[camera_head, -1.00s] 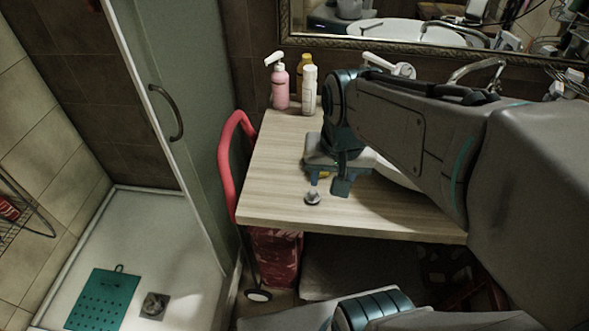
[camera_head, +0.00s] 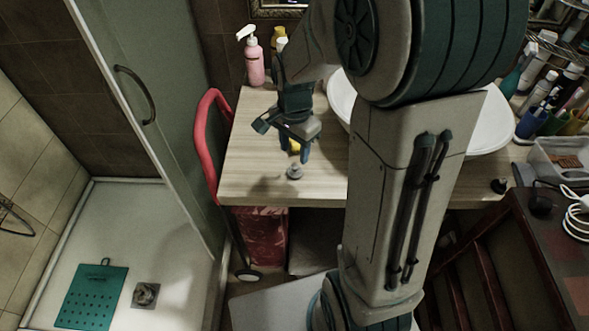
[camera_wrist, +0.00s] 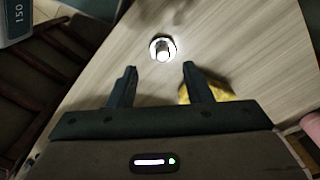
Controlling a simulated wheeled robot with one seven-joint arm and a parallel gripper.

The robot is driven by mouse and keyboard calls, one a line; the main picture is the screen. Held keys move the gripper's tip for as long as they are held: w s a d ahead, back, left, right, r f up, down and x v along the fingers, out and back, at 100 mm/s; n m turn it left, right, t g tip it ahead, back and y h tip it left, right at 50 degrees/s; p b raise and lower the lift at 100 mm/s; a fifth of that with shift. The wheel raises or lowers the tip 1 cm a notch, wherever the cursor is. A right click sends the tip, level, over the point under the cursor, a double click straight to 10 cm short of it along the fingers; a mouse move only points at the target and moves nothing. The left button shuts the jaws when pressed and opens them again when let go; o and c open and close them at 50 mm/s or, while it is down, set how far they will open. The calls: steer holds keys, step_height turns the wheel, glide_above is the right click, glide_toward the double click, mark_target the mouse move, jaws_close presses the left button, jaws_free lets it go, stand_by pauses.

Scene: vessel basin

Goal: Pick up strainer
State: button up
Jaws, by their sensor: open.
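The strainer (camera_head: 294,172) is a small, round metal piece with a raised knob, upright on the wooden countertop near its front edge. In the wrist view the strainer (camera_wrist: 162,48) shows bright, just beyond the fingertips and roughly centred between them. My gripper (camera_head: 295,152) points down close behind the strainer, above the countertop. In the wrist view my gripper (camera_wrist: 160,68) is open, with nothing between its two fingers. No contact with the strainer shows.
A yellow object (camera_wrist: 212,92) lies by the right finger in the wrist view. A pink pump bottle (camera_head: 254,62) stands at the counter's back left. A white basin (camera_head: 490,128) is behind my arm. The counter (camera_head: 250,175) is clear left of the strainer.

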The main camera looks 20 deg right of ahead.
mark_target(295, 166)
steer(key=shift+w+d+f+p, duration=0.1)
steer(key=shift+w+f+p, duration=0.1)
steer(key=shift+f, duration=1.45)
steer(key=shift+w+f+p, duration=0.1)
steer(key=shift+f+p, duration=0.05)
steer(key=shift+f, duration=1.45)
jaws_close()
